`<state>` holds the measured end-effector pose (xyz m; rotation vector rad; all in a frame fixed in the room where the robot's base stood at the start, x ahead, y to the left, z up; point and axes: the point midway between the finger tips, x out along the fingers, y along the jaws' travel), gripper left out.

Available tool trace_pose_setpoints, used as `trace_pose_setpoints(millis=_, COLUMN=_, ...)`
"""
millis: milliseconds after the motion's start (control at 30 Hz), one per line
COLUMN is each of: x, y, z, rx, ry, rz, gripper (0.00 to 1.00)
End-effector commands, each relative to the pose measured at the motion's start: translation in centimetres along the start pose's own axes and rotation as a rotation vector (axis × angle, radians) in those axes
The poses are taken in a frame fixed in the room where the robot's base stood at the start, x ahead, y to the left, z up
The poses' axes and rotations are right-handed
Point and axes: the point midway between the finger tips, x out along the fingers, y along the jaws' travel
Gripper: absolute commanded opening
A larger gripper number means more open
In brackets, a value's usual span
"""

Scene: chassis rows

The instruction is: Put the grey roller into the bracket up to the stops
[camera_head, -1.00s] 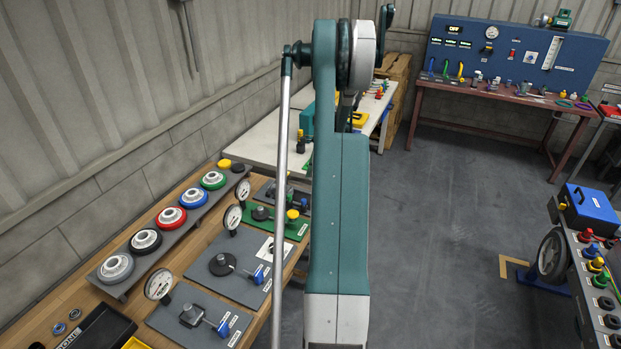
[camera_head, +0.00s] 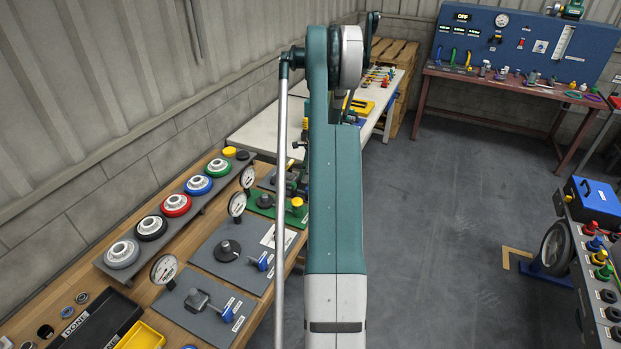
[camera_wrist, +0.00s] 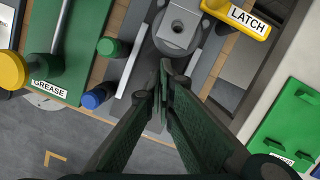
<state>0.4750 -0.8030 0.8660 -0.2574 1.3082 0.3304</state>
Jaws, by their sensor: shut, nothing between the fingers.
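A grey wheel-shaped piece (camera_head: 122,252), possibly the grey roller, sits at the near end of a rack on the wooden bench. I cannot tell for certain which fixture is the bracket. In the wrist view a grey block with a hole in its top (camera_wrist: 178,29) stands beside a yellow handle labelled LATCH (camera_wrist: 236,17). My gripper (camera_wrist: 163,80) is shut and empty, its tips over a grey plate just below that block in the picture. In the head view my gripper is hidden behind my arm.
A green plate labelled GREASE (camera_wrist: 88,45), a green knob (camera_wrist: 108,47) and a blue knob (camera_wrist: 95,98) lie left of my fingers. Black, red, blue and green wheels share the rack (camera_head: 205,205). A black DONE tray (camera_head: 100,320) is at the near left. Open floor (camera_head: 430,240) lies right.

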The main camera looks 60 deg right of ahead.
Motion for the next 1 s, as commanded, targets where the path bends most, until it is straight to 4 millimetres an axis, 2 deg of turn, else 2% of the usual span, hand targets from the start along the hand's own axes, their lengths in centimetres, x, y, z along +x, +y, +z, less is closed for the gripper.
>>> trace_pose_setpoints(millis=500, x=0.1, y=0.0, z=0.6, rx=-0.001, ry=0.000, rz=0.000, gripper=0.00)
trace_pose_setpoints(millis=800, x=0.7, y=0.1, z=2.2, rx=-0.002, ry=-0.001, rz=0.001, gripper=0.00)
trace_pose_setpoints(millis=1000, x=0.6, y=0.1, z=2.4, rx=-0.002, ry=-0.002, rz=0.001, gripper=0.00)
